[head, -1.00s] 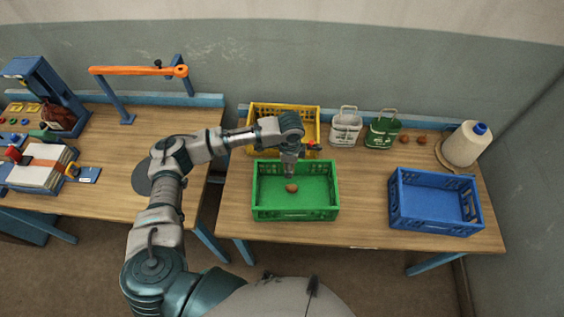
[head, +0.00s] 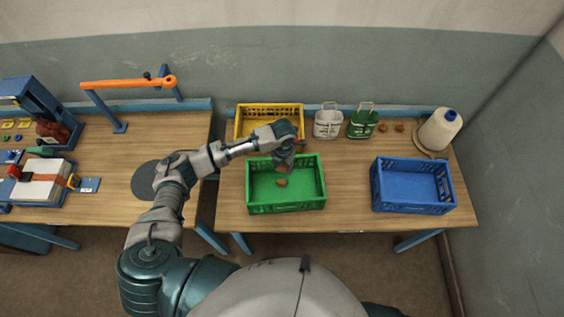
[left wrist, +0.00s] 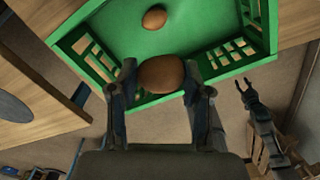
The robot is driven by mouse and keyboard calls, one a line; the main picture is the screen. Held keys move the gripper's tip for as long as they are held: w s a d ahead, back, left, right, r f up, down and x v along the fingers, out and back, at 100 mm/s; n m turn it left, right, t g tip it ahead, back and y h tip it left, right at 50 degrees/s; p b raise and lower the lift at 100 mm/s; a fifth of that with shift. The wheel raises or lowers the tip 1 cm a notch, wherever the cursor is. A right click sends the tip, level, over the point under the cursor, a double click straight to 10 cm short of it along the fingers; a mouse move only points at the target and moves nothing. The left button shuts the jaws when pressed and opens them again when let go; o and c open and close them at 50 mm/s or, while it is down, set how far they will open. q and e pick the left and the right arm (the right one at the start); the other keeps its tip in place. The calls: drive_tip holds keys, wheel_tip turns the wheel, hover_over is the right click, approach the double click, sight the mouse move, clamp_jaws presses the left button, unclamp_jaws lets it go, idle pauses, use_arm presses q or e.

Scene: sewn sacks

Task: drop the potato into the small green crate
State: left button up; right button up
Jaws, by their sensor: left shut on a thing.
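My left gripper (head: 282,166) is over the back part of the green crate (head: 320,188). It is shut on a brown potato (head: 281,169), which also shows between the two fingers in the left wrist view (left wrist: 161,75). Another brown potato (head: 282,182) lies on the crate floor, and it shows beyond the held one in the left wrist view (left wrist: 154,18). What looks like my right gripper (left wrist: 244,88) shows at the right of the left wrist view, its fingers apart and empty. It is out of the head view.
A yellow crate (head: 268,107) stands right behind the green crate, a blue crate (head: 413,189) to the right. A white basket (head: 328,123), a green handled basket (head: 363,124), two brown round things (head: 385,128) and a white cone spool (head: 439,131) line the back.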

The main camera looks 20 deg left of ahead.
use_arm(q)
drive_tip(key=shift+a+f, duration=0.15)
drive_tip(key=shift+f, duration=0.2)
drive_tip(key=f+b, duration=0.1)
drive_tip(key=a+f+b, duration=0.1)
drive_tip(key=f+b, duration=0.3)
drive_tip(key=shift+a, duration=0.35)
drive_tip(key=shift+d+f+b, duration=0.1)
drive_tip(key=shift+f+b, duration=0.15)
drive_tip(key=shift+b, duration=0.1)
drive_tip(key=shift+d, duration=0.2)
drive_tip(key=shift+d+r, duration=0.1)
drive_tip(key=shift+d, duration=0.25)
drive_tip(key=o, duration=1.1)
drive_tip(key=shift+d, duration=0.1)
drive_tip(key=shift+o, duration=0.2)
drive_tip(key=shift+a, duration=0.45)
drive_tip(key=r, duration=1.1)
drive_tip(key=shift+d, duration=0.2)
drive_tip(key=shift+a+r, duration=0.2)
drive_tip(key=shift+r, duration=0.2)
drive_tip(key=shift+a, duration=0.2)
use_arm(e)
drive_tip(key=f, duration=0.1)
drive_tip(key=a+f, duration=0.1)
drive_tip(key=f, duration=0.3)
drive_tip(key=shift+s+a+f, duration=0.1)
drive_tip(key=shift+a+f, duration=0.15)
drive_tip(key=shift+a, duration=0.05)
